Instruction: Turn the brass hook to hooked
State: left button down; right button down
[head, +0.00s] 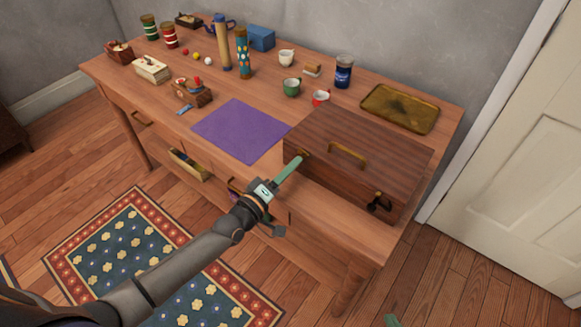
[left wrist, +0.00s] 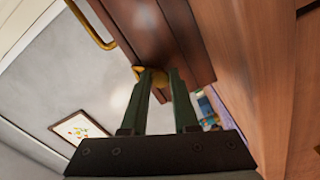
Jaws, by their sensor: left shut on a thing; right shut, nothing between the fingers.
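The brown wooden box (head: 345,170) stands at the table's right front, lid down, with a brass handle (head: 347,154) on top. The brass hook (head: 305,154) is at the box's left front end, mostly hidden by my left gripper (head: 299,160). In the left wrist view, brass (left wrist: 138,70) shows at the tips of my green fingers (left wrist: 158,76), which are shut on it. I cannot tell the hook's angle. A darker catch (head: 379,203) is at the box's right front. Only a green tip of my right gripper (head: 391,320) shows at the bottom edge, away from the box.
A purple mat (head: 241,131) lies left of the box, and a brass tray (head: 399,108) behind it. Cups, including a green one (head: 291,87), and a blue jar (head: 343,72) stand behind. An open drawer (head: 189,166) juts from the table front.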

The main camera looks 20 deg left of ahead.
pick_arm(q)
jog(key=c, duration=0.7)
grip_release()
jog(key=shift+p+v, duration=0.35)
jog(key=shift+v, duration=5.95)
